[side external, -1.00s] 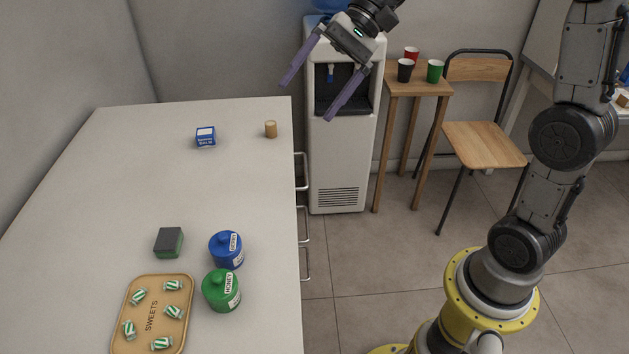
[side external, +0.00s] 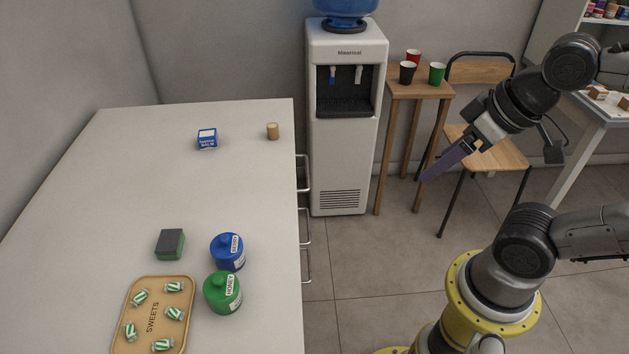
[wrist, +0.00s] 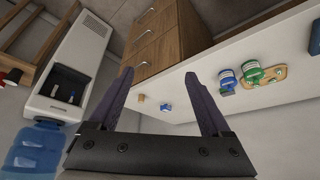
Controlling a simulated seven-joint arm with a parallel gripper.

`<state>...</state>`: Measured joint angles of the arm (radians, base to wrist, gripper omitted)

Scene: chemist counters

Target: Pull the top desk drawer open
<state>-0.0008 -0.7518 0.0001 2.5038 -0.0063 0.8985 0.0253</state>
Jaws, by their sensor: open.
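The white-topped desk (side external: 90,190) fills the left of the side view. Its drawer handles stick out along its right edge, and the top handle (side external: 306,172) is the highest one. In the wrist view, wooden drawer fronts show upside down, with the top drawer (wrist: 160,52) nearest the desktop. All drawers look shut. My gripper (side external: 424,180) is open and empty in the side view, well right of the handles and in front of the chair. In the wrist view, the two purple fingers of my gripper (wrist: 158,76) are spread apart, with the drawers beyond them.
A water cooler (side external: 347,150) stands behind the desk's far right corner. A small table with cups (side external: 408,72) and a chair (side external: 482,150) stand behind my gripper. Blue (side external: 227,251) and green (side external: 222,292) jars sit near the desk's right edge. Floor between handles and arm is clear.

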